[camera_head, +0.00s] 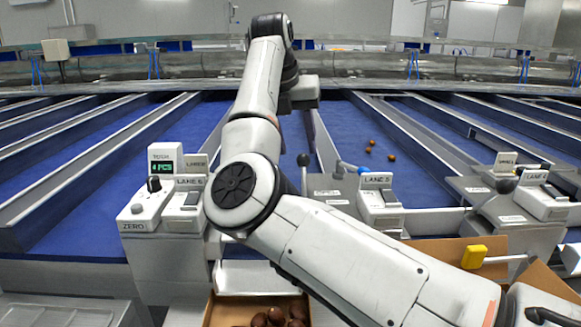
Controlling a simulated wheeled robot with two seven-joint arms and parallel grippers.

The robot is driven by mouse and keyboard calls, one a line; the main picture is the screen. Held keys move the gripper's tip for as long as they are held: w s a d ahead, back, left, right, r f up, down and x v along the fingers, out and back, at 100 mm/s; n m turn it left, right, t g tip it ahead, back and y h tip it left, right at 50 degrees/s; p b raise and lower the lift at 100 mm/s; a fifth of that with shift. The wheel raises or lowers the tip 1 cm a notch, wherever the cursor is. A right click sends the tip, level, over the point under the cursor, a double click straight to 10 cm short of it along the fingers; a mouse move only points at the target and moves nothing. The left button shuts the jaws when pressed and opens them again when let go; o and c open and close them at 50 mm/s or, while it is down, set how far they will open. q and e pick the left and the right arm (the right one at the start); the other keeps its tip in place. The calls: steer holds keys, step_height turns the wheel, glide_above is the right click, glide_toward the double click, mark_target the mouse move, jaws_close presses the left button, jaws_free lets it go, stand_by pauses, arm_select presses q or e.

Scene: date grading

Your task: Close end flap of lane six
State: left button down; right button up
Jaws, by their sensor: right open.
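The lane six console (186,198), a white box marked LANE 6, stands left of centre. The lane's end flap is not clearly visible; my right arm covers much of the area right of the console. A lever with a black knob (303,160) stands upright just right of my arm; I cannot tell which lane it serves. My right arm comes in from the lower right, and its gripper (302,94) is up over the blue lanes, open, its fingertips mostly hidden. It is apart from the consoles. My left gripper is not in view.
The lane five console (379,192) and lane four console (541,197) stand to the right. A carton (209,309) with dates sits at bottom centre. A yellow-ended handle (474,257) sticks out at lower right.

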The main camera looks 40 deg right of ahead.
mark_target(304, 155)
steer(key=f, duration=0.1)
steer(key=d+f, duration=0.1)
steer(key=f, duration=0.1)
steer(key=shift+s+d+f, duration=0.3)
steer(key=shift+s+d, duration=0.1)
steer(key=p+x, duration=0.1)
steer(key=x, duration=0.4)
steer(key=shift+w+f, duration=0.2)
steer(key=shift+f, duration=0.05)
jaws_close()
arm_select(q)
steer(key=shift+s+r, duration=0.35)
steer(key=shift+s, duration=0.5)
